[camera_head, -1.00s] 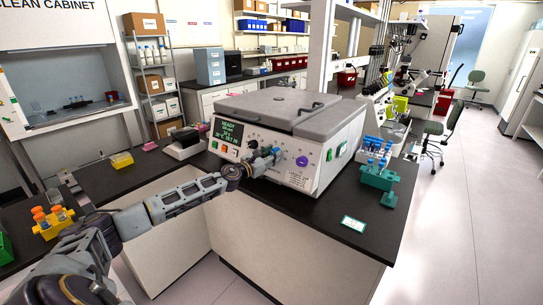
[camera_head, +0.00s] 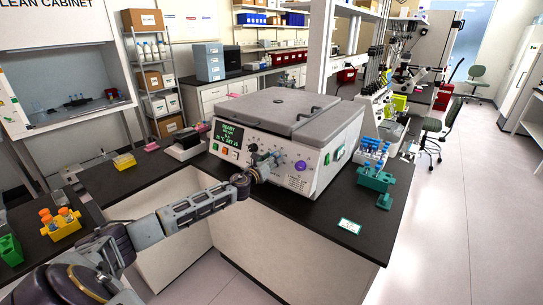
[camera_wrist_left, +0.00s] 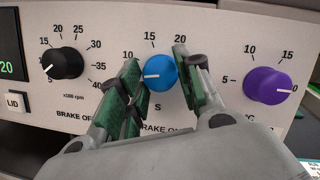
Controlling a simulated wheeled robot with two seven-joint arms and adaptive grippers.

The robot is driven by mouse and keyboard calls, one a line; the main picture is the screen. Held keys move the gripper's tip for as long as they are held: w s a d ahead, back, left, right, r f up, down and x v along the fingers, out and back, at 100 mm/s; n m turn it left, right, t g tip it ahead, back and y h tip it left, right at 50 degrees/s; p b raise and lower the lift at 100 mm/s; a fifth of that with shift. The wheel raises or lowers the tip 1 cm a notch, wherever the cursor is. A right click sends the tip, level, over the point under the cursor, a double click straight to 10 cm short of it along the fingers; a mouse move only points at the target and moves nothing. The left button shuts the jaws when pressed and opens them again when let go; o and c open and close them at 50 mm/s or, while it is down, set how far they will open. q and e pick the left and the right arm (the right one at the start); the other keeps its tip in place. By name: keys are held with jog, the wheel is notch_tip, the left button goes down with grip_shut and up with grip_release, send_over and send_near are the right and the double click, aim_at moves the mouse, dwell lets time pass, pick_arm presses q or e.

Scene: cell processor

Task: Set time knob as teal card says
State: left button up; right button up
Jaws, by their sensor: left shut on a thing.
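The cell processor (camera_head: 290,170) is a light box with a grey lid and a knob panel. My left gripper (camera_head: 268,157) is at this panel. In the left wrist view its green-padded fingers (camera_wrist_left: 160,82) straddle the blue knob (camera_wrist_left: 161,70), shut on it. The blue knob's white mark points left. "10" and "20" show around it; the label below is mostly hidden, with an "S" visible. The black rpm knob (camera_wrist_left: 66,63) is to its left and the purple knob (camera_wrist_left: 267,84) to its right. The teal-edged card (camera_head: 349,226) lies on the bench; its text is too small to read.
A green display (camera_head: 229,134) on the processor reads READY. A teal rack (camera_head: 375,180) with blue-capped tubes stands right of the processor. A yellow rack (camera_head: 62,229) with orange-capped tubes is at lower left. The bench front around the card is clear.

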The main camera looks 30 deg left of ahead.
pick_arm(q)
jog(key=n+y+p, duration=0.1)
jog(key=n+p, duration=0.1)
jog(key=n, duration=0.1)
dwell(0.4)
jog(key=o, duration=1)
jog(key=shift+s+d, duration=0.1)
jog(key=shift+s, duration=0.1)
